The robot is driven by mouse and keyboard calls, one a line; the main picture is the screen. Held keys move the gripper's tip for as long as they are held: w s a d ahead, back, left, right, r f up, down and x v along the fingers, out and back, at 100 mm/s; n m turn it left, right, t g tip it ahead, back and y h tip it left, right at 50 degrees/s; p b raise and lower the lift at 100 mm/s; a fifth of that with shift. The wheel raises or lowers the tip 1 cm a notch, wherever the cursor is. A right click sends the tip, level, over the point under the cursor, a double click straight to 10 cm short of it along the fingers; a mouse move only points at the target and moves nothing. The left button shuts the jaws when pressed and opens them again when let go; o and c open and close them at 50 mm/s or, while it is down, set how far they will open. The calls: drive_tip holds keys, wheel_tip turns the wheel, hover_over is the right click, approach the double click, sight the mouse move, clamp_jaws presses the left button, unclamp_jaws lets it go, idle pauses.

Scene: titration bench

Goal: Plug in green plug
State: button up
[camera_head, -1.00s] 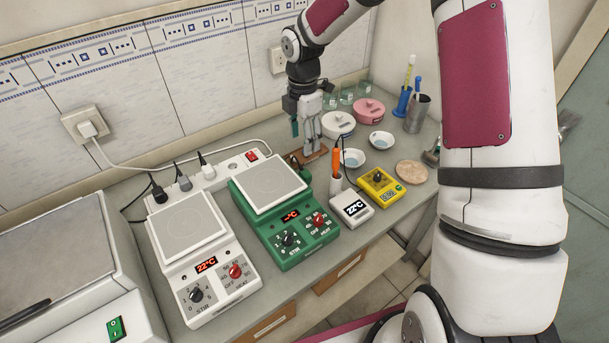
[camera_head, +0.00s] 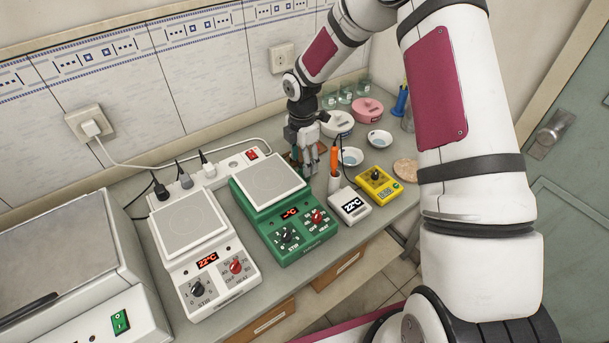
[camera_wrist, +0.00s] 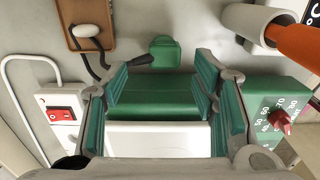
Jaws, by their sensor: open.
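A white stirrer (camera_head: 205,260) stands left of the green one. A white thermometer (camera_head: 350,206), an orange-handled probe (camera_head: 334,160) and a yellow device (camera_head: 378,186) are close on the right. A wooden board (camera_wrist: 92,25) with a dark cord lies beside my gripper.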

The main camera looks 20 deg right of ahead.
drive_tip(key=f, duration=0.2)
drive_tip(key=f+p, duration=0.1)
drive_tip(key=f, duration=0.1)
drive_tip(key=shift+s, duration=0.4)
drive_tip(key=shift+w+f+p, duration=0.1)
drive_tip(key=shift+f+p, duration=0.2)
drive_tip(key=shift+f, duration=0.25)
drive_tip(key=c, duration=1.2)
